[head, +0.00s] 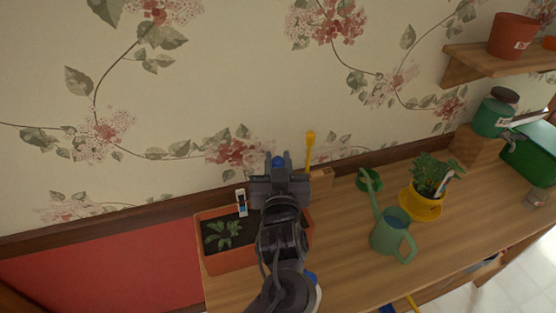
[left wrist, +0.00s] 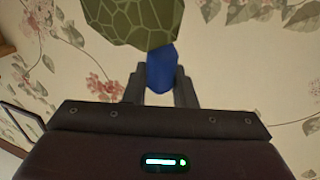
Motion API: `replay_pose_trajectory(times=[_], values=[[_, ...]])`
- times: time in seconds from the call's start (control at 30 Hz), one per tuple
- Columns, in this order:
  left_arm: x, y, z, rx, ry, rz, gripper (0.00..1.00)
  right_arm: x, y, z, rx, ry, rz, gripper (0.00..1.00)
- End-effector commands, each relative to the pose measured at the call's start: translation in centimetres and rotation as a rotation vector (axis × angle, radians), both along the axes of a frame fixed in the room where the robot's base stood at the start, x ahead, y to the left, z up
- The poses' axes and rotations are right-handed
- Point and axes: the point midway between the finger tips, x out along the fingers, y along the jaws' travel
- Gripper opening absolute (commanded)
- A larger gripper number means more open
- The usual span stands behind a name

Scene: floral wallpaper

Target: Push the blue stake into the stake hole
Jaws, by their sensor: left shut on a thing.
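I cannot make out the stake hole. My right gripper is not in view.
A terracotta planter (head: 229,262) with seedlings lies left of and partly under my arm. A green watering can (head: 389,238), a yellow-potted plant (head: 421,206) and a green jar dispenser (head: 489,120) stand to the right. A wooden shelf (head: 480,62) juts from the wall.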

Motion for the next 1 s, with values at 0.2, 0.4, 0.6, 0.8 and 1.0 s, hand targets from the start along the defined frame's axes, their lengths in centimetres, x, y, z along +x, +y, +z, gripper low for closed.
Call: replay_pose_trajectory(times=[0.2, 0.4, 0.6, 0.8, 1.0], values=[[0.0, 0.0, -0.7, 0.000, 0.000, 0.000, 0.00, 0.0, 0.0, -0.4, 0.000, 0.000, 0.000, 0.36], [0.0, 0.0, -1.2, 0.000, 0.000, 0.000, 0.00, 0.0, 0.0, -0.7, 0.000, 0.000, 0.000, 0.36], [0.0, 0.0, -1.7, 0.000, 0.000, 0.000, 0.00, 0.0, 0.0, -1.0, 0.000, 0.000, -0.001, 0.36], [0.0, 0.0, -2.2, 0.000, 0.000, 0.000, 0.00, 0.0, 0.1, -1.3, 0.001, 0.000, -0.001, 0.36], [0.0, 0.0, -2.7, 0.000, 0.000, 0.000, 0.00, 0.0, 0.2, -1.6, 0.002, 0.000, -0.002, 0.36]])
